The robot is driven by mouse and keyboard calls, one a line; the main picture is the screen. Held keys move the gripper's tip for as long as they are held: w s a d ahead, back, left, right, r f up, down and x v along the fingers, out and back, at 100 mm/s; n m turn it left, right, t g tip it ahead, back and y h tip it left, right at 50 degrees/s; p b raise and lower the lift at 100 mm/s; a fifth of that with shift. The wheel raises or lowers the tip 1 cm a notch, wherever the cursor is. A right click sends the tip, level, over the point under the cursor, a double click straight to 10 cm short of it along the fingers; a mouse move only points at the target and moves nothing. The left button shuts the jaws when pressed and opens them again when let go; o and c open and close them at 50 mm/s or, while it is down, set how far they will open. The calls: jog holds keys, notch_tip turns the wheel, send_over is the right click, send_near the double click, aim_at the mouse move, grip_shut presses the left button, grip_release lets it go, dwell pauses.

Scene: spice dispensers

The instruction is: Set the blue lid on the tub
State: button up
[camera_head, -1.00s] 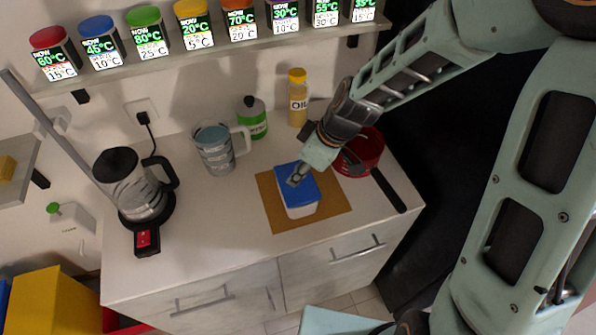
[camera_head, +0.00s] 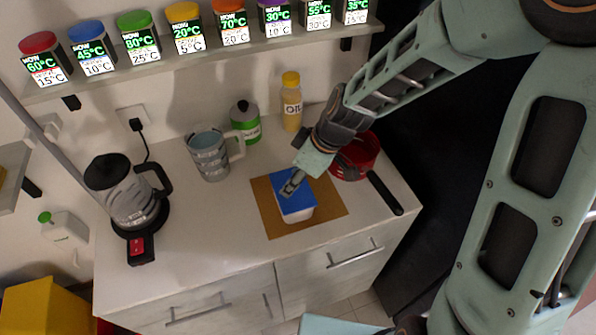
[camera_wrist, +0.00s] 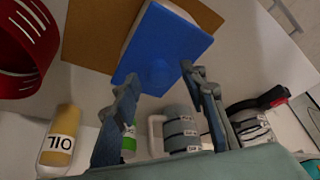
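The blue lid (camera_head: 299,205) lies over the top of the white tub (camera_head: 300,217), whose pale side shows below the lid's front edge. The lid's round knob (camera_wrist: 158,76) shows in the wrist view near one edge of the visible blue top (camera_wrist: 167,43). My gripper (camera_head: 291,184) is just above the lid. In the wrist view its two fingers (camera_wrist: 160,82) are spread apart with clear space around the knob. I cannot tell whether the lid sits fully flush all round.
The tub stands on a brown mat (camera_head: 270,222). A red pan (camera_head: 352,165) with a black handle is close on the right. An oil bottle (camera_head: 291,103), a green-banded container (camera_head: 245,122), a measuring jug (camera_head: 209,157) and a kettle (camera_head: 124,195) stand behind and left. The front left counter is clear.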

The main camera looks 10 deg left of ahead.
jog(key=shift+r+p, duration=0.7)
jog(key=shift+r, duration=0.05)
jog(key=v, duration=1.1)
jog(key=shift+d+r+b, duration=0.3)
jog(key=shift+b, duration=0.1)
jog(key=shift+d, duration=0.1)
